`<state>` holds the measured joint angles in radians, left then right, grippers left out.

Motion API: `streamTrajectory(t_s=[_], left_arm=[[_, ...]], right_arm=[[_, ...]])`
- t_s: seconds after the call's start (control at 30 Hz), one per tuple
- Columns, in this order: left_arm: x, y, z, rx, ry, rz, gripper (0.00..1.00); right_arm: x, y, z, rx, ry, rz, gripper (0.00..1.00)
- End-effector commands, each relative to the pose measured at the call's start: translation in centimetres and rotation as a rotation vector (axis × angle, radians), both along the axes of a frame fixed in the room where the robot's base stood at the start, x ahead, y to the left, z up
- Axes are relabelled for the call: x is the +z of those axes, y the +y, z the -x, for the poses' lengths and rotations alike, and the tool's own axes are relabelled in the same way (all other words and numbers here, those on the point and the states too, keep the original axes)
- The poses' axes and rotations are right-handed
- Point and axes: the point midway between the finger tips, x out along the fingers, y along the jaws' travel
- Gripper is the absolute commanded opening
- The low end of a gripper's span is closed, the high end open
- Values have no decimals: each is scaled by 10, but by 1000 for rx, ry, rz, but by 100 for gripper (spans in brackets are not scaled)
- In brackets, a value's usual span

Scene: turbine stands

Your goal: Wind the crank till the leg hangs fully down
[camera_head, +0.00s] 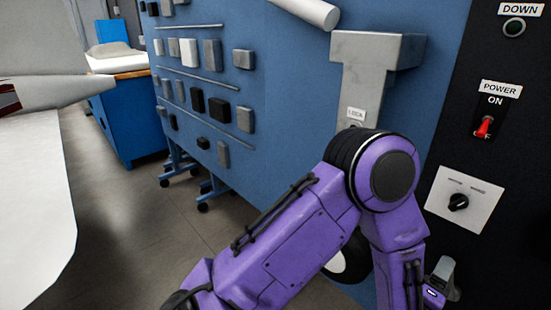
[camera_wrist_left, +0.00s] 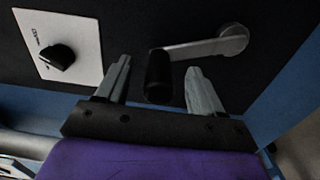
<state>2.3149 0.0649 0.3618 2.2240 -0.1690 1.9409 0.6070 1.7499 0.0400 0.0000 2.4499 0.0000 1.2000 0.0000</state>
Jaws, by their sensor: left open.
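The crank shows in the left wrist view, a grey metal arm (camera_wrist_left: 205,47) on a dark panel with a black handle (camera_wrist_left: 157,80) at its end. My left gripper (camera_wrist_left: 159,66) is open, with one finger on each side of the handle and a gap to both. In the head view my purple left arm hides most of the crank area. The grey metal leg (camera_head: 364,85), with a small white label, is on the blue panel. A black-and-white wheel (camera_head: 350,262) shows low behind my arm. The leg's middle is hidden, so its full angle cannot be told. My right gripper is out of view.
The dark panel carries a DOWN button (camera_head: 514,27), a red POWER switch (camera_head: 485,126) near ON, and a black knob (camera_head: 458,202) on a white plate. Several blocks hang on the blue board (camera_head: 270,60). A blue cabinet (camera_head: 130,120) stands farther back, beyond open floor.

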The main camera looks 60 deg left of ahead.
Motion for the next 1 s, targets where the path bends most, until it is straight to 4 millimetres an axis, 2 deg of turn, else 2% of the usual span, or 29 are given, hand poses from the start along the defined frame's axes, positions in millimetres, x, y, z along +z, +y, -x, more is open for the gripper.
streamTrajectory(t_s=[0.7, 1.0], left_arm=[[0, -19, 63, -2, 0, -1, 67], [0, -19, 66, 0, 0, -1, 67]], right_arm=[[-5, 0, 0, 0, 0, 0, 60], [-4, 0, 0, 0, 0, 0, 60]])
